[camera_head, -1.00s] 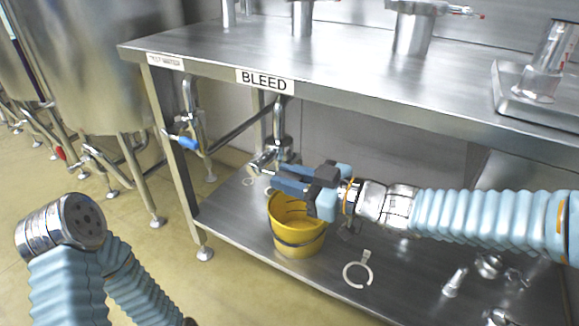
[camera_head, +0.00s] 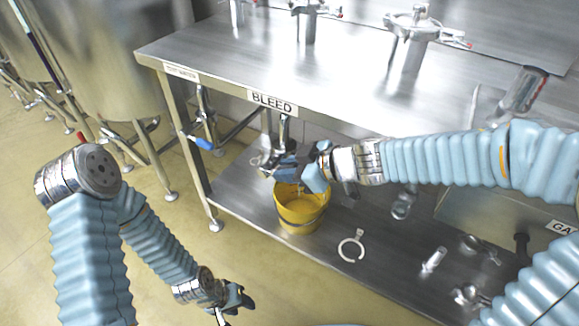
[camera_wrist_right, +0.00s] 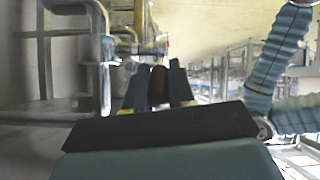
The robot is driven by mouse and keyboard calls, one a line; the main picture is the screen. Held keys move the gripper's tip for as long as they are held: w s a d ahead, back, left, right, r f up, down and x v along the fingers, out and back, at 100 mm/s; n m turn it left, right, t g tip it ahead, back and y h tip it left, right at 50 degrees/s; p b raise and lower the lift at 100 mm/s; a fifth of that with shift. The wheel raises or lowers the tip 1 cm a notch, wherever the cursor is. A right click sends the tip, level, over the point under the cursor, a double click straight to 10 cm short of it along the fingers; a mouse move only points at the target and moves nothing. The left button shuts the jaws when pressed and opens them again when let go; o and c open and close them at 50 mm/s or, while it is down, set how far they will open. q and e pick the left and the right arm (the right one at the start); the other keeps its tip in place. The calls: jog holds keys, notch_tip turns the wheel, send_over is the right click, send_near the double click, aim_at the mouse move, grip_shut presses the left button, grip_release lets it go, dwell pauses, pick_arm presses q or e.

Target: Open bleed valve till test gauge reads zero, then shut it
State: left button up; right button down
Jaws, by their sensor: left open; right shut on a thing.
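The bleed valve (camera_head: 283,132) hangs on a steel pipe under the table edge, below the BLEED label (camera_head: 272,102). My right gripper (camera_head: 272,167) is at the valve's lower part. In the right wrist view its fingers (camera_wrist_right: 158,88) are shut on a dark handle end (camera_wrist_right: 158,84), which I take to be the bleed valve handle; the fingers hide most of it. My left gripper (camera_head: 238,300) is open and empty, low over the floor in front of the shelf. No gauge dial shows; a sign starting "GA" (camera_head: 564,227) is cut off at the right edge.
A yellow bucket (camera_head: 301,212) stands on the lower shelf below the valve. A blue-handled valve (camera_head: 202,143) is to its left.

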jog(key=shift+r, duration=0.1)
dwell(0.4)
jog(key=c, duration=1)
grip_release()
jog(key=shift+o, duration=0.2)
jog(key=shift+s+d+r, duration=0.2)
jog(key=shift+d+r, duration=0.1)
jog(key=s+d, duration=0.7)
jog(key=d, duration=0.3)
jog(key=shift+s, duration=0.1)
